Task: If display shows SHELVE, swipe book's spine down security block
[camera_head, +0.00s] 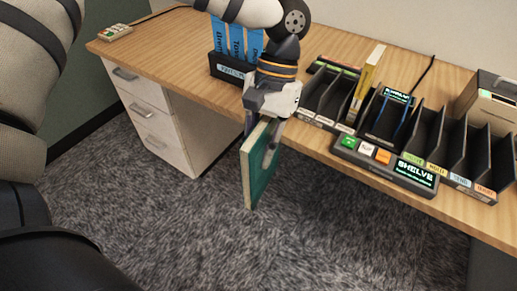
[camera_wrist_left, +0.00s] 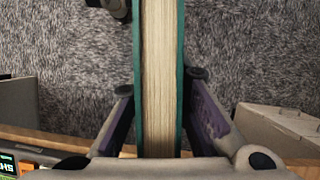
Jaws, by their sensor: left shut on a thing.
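A green book (camera_head: 261,170) with pale page edges hangs upright in front of the desk's front edge, above the carpet. My left gripper (camera_head: 264,128) is shut on it near its top. In the left wrist view the book's page edges (camera_wrist_left: 160,80) run between the two fingers; its spine is hidden there. The display (camera_head: 415,172) on the button console reads SHELVE in green. A dark piece with a small lit screen (camera_head: 397,96) and a blue strip stands among the dividers; I cannot tell whether it is the security block. My right gripper is not in view.
The wooden desk (camera_head: 185,60) carries a dark holder (camera_head: 229,69) with blue items. Dark slotted racks (camera_head: 452,150) stand to the right, with a yellow book (camera_head: 366,82) upright in one. A beige box (camera_head: 490,103) is at far right. The desk's left part is mostly clear.

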